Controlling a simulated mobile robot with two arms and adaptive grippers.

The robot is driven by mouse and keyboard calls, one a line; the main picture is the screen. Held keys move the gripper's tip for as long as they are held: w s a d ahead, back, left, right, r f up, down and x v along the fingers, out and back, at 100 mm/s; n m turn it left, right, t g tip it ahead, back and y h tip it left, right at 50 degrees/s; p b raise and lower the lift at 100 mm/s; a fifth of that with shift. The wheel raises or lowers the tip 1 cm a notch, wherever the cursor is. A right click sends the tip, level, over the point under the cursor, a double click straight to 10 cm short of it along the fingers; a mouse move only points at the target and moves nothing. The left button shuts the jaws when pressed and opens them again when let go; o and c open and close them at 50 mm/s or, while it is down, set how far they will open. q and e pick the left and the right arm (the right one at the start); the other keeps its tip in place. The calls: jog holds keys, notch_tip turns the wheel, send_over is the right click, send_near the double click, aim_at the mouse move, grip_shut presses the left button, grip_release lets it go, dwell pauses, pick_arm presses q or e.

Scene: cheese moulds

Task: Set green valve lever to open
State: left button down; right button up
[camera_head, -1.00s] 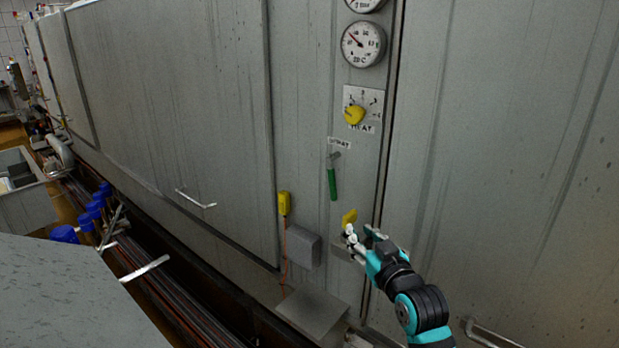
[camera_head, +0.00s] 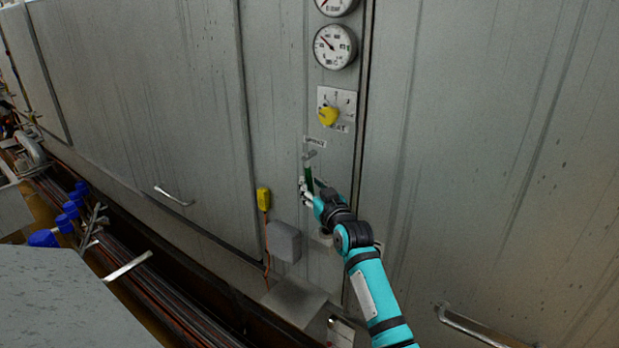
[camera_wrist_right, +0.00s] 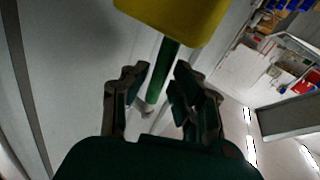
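The green valve lever (camera_head: 309,175) hangs almost straight down from its grey pivot (camera_head: 311,154) on the grey wall panel, under a small label. My right gripper (camera_head: 306,190) is at the lever's lower part and hides its end. In the right wrist view the green lever (camera_wrist_right: 162,68) runs between the two spread fingers of my right gripper (camera_wrist_right: 158,78), with gaps visible beside it. The fingers look open; I cannot tell whether either touches the lever. My left gripper is not in view.
A yellow block (camera_wrist_right: 175,18) fills the top of the right wrist view, close to the camera. Above the lever are a yellow knob (camera_head: 327,116) and a round gauge (camera_head: 335,46). A yellow box (camera_head: 263,198) and a grey box (camera_head: 284,241) are on the wall at left.

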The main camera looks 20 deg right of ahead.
jog(key=shift+w+a, duration=0.1)
jog(key=shift+w, duration=1.05)
jog(key=shift+c, duration=0.3)
grip_shut()
jog(key=shift+w+f, duration=0.15)
jog(key=shift+f, duration=0.1)
